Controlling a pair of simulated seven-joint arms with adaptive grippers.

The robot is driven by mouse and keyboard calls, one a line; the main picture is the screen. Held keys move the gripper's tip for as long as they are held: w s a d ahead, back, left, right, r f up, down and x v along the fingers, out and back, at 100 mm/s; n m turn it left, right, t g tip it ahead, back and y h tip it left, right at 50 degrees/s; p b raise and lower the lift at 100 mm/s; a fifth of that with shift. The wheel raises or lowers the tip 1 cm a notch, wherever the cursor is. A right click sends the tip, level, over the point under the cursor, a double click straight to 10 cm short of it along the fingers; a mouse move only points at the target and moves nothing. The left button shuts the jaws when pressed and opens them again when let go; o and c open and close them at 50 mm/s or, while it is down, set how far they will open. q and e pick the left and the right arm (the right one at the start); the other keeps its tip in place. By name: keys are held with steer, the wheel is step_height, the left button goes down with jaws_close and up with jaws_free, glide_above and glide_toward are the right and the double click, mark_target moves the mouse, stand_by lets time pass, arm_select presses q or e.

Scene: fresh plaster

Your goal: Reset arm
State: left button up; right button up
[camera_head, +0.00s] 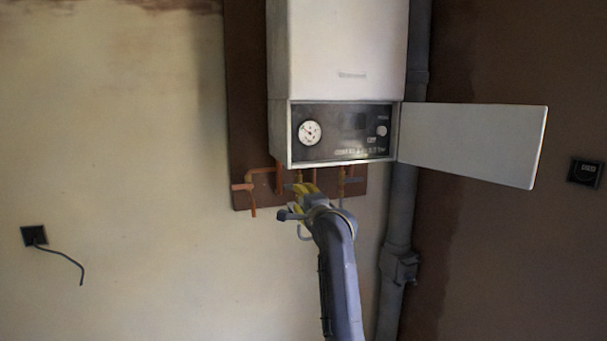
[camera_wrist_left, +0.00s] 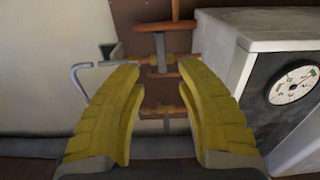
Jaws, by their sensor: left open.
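My left gripper (camera_head: 301,192) is raised just below the white boiler (camera_head: 340,48), in front of the copper pipes under it. In the left wrist view its two yellow fingers (camera_wrist_left: 160,98) are spread apart with nothing between them. Behind the gap are copper pipes (camera_wrist_left: 160,58) and brass fittings. The arm hides part of the pipework in the head view. My right gripper is in neither view.
The boiler's front flap (camera_head: 470,144) hangs open to the right of its control panel with the gauge (camera_head: 309,132). A grey vertical pipe (camera_head: 401,220) runs beside it. A loose cable (camera_head: 66,258) sticks out at the left. The left wall is otherwise bare.

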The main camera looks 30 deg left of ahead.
arm_select(q)
steer(key=shift+s+d, duration=0.3)
steer(key=shift+d, duration=0.15)
